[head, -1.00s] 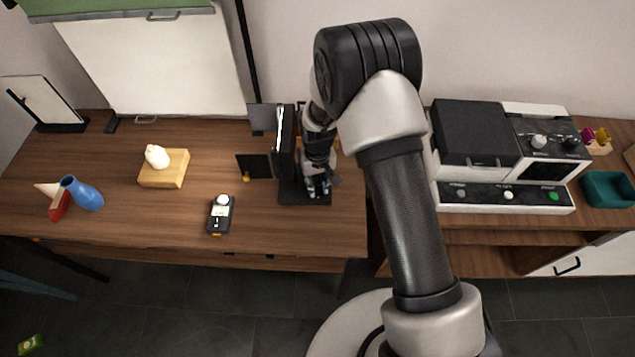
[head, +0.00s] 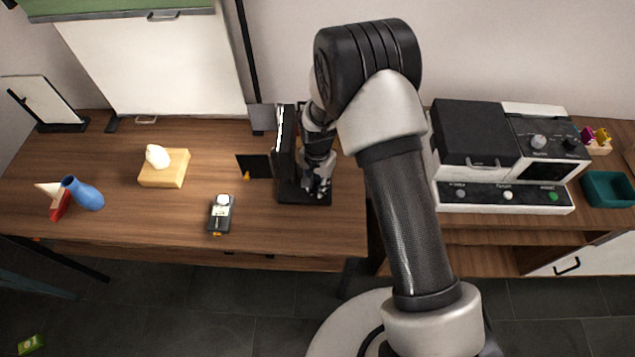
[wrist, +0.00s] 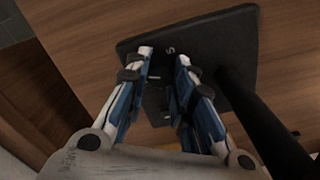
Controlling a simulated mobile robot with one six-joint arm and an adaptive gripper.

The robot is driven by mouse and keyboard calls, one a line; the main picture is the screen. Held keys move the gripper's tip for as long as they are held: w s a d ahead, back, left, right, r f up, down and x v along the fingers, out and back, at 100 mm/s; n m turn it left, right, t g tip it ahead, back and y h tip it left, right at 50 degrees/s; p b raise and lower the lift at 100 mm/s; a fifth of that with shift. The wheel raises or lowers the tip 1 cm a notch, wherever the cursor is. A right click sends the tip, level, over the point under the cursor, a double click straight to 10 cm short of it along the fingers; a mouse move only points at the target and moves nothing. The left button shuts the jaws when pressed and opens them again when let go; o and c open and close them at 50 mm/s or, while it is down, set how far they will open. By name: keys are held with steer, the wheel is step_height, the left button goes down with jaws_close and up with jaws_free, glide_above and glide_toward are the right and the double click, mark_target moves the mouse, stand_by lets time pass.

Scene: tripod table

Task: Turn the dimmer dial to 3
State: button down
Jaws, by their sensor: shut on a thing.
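A black base plate (head: 287,196) lies on the wooden table, and a black post (wrist: 262,125) rises from it. The wrist view also shows the plate (wrist: 225,45), with a pale number that looks like 5 and small pale marks. My gripper (head: 318,195) points down over this plate. In the wrist view my gripper (wrist: 165,58) has its two blue-and-white fingers on either side of a dark dial (wrist: 157,100), shut on it. The dial is mostly hidden by the fingers, and its setting cannot be read.
A small dark device with a white knob (head: 221,213) lies left of the gripper. A black panel (head: 254,166) stands beside the plate. A wooden block (head: 165,168), blue vase (head: 84,194) and white appliance (head: 470,196) are farther off.

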steer(key=shift+m, duration=0.6)
steer(key=c, duration=1.3)
jaws_free()
steer(key=shift+c, duration=0.2)
step_height(320, 180, up, 12)
